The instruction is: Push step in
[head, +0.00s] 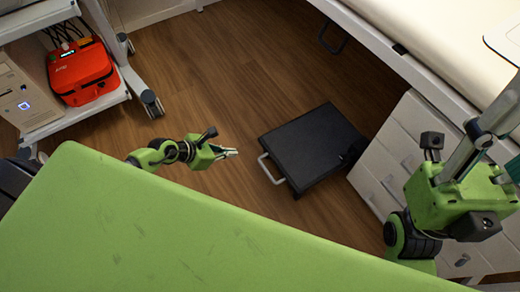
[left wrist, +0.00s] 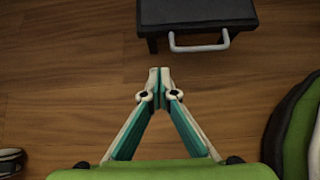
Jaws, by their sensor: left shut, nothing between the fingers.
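A black step (head: 312,145) with a pale handle on its left side stands on the wooden floor, partly out from under the bed. In the left wrist view the step (left wrist: 197,14) shows at the top, with its handle (left wrist: 199,46) facing my gripper. My left gripper (head: 236,152) is to the left of the handle, apart from it. In the left wrist view its fingertips (left wrist: 158,72) meet with nothing between them. My right arm shows at the right of the head view, but its fingertips are out of view.
A white bed frame (head: 375,40) runs along the upper right. White drawers (head: 400,140) stand right of the step. A cart at the upper left holds a red case (head: 80,72) and a beige computer box (head: 22,95). Bare floor (head: 220,70) lies between cart and step.

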